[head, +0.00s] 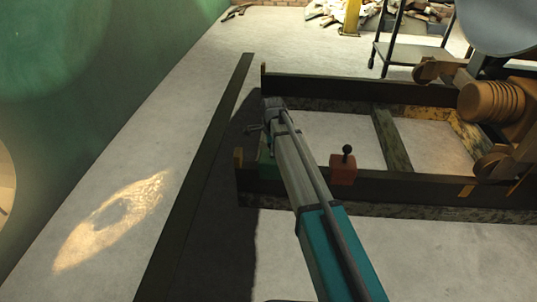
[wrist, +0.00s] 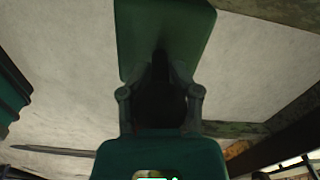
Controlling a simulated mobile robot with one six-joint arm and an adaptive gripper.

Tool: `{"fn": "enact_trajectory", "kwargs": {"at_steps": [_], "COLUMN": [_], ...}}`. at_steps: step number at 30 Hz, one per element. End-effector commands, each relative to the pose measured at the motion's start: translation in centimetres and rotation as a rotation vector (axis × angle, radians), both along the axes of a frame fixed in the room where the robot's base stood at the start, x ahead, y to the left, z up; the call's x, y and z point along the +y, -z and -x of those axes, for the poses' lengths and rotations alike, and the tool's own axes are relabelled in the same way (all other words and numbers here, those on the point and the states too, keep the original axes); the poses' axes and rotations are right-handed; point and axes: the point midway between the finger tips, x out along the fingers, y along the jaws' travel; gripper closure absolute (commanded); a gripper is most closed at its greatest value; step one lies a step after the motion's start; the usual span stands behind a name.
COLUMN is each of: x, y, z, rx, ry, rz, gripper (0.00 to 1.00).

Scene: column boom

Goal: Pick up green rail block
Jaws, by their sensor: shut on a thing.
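The green rail block (head: 267,166) shows in the head view just left of my arm, by the left end of the near dark rail. My arm hides part of it. In the wrist view the green block (wrist: 165,22) fills the top middle, with a dark knob-like part running down from it. My gripper (wrist: 160,92) is shut around that dark part, one finger on each side. In the head view my gripper (head: 262,135) is small and dark above the block. I cannot tell whether the block touches the rail.
A red block (head: 343,170) with a black knob sits on the near rail (head: 400,187), right of my arm. A far rail (head: 350,90) runs parallel. An orange-brown machine (head: 495,105) stands at right. A green wall (head: 60,90) borders the left; pale floor (head: 160,185) lies beside it.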

Motion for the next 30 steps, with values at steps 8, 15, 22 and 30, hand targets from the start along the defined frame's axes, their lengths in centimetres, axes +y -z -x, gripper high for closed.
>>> {"fn": "enact_trajectory", "kwargs": {"at_steps": [8, 15, 22, 30], "x": [0.0, 0.0, -0.4, -1.5], "y": [-0.8, -2.3, -4.5, -7.2], "z": [0.0, 0.0, 0.9, 2.9], "rx": [0.000, 0.000, 0.000, 0.000], "ry": [0.000, 0.000, 0.001, 0.001], "rz": [0.000, 0.000, 0.000, 0.000], "gripper": [1.00, 1.00, 1.00, 1.00]}}
